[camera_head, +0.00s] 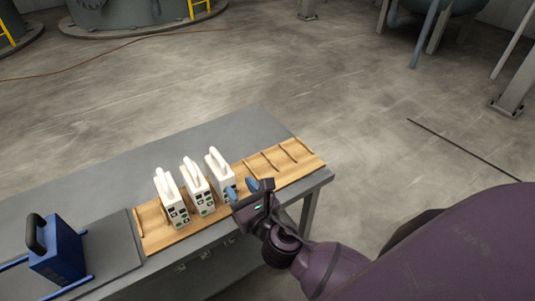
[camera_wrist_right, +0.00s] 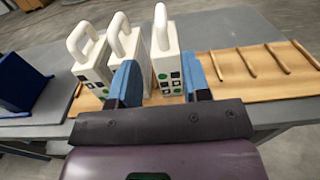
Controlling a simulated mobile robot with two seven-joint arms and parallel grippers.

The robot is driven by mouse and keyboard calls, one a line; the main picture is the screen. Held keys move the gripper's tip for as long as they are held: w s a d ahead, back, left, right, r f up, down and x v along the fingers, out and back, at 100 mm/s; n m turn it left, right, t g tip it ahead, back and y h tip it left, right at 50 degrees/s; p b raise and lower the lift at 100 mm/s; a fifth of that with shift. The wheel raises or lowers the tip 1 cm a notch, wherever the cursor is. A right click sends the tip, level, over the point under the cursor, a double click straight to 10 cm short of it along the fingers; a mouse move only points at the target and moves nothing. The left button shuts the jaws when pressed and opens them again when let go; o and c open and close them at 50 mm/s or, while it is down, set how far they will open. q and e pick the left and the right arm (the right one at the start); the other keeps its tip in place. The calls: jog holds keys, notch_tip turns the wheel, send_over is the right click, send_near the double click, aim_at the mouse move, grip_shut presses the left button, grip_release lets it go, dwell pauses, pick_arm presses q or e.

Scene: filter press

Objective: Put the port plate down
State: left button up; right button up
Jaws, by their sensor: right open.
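Three white plates with loop handles stand upright in a wooden slotted rack (camera_head: 150,224): a left one (camera_head: 171,197), a middle one (camera_head: 196,186) and a right one (camera_head: 220,172). Their front edges carry black and green marks. I cannot tell which is the port plate. My right gripper (camera_head: 249,190) is open, close to the front of the right plate. In the right wrist view, the right plate (camera_wrist_right: 167,71) shows between the blue fingers (camera_wrist_right: 160,66); I see no grip on it. My left gripper is out of view.
The rack lies on a grey table (camera_head: 110,172). Empty slots (camera_head: 272,162) lie to the right of the plates. A blue block with a black handle (camera_head: 58,252) stands on blue rails at the left. Open concrete floor surrounds the table.

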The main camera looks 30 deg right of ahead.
jog(key=s+d+f+m+g, duration=0.2)
jog(key=s+f+m, duration=0.3)
jog(key=m, duration=0.7)
jog(key=s+d+f+m+g, duration=0.2)
jog(key=s+d+f+m, duration=0.2)
jog(key=m, duration=0.7)
jog(key=s+d+f+m+g, duration=0.2)
jog(key=s+d+f+m, duration=0.2)
jog(key=f+m, duration=0.3)
jog(key=s+m, duration=0.1)
jog(key=m, duration=0.4)
jog(key=shift+s+d+m+h, duration=0.15)
jog(key=shift+s+m+h, duration=0.15)
jog(key=shift+h, duration=0.1)
